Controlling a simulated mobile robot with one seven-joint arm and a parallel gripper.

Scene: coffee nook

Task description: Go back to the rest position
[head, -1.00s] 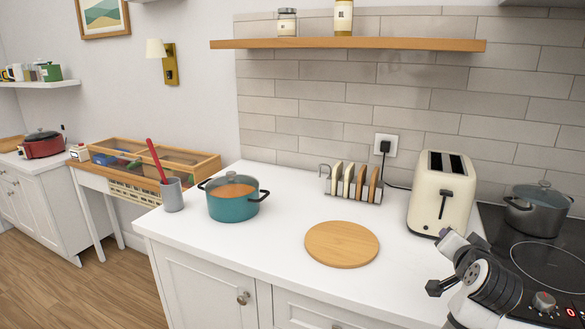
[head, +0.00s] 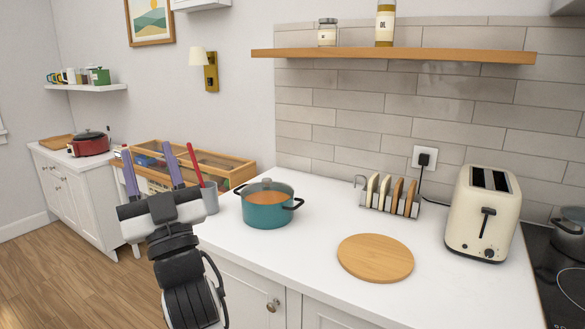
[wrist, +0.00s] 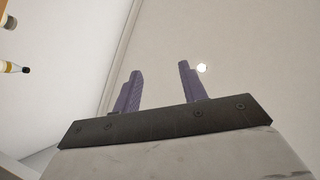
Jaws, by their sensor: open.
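My gripper (head: 149,172) is raised in front of the counter's left end, with its two purple fingers pointing up, apart and empty. In the wrist view the fingers (wrist: 158,88) also stand apart with nothing between them, against a pale wall and ceiling. In the head view the gripper hides part of the wooden divided box (head: 232,167) and of the grey cup (head: 210,200) with a red utensil.
On the white counter (head: 320,255) stand a teal pot (head: 267,208), a round wooden board (head: 375,258), a toast rack (head: 390,197) and a cream toaster (head: 482,215). A wooden shelf (head: 400,56) hangs above. Open wooden floor (head: 70,270) lies at the left.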

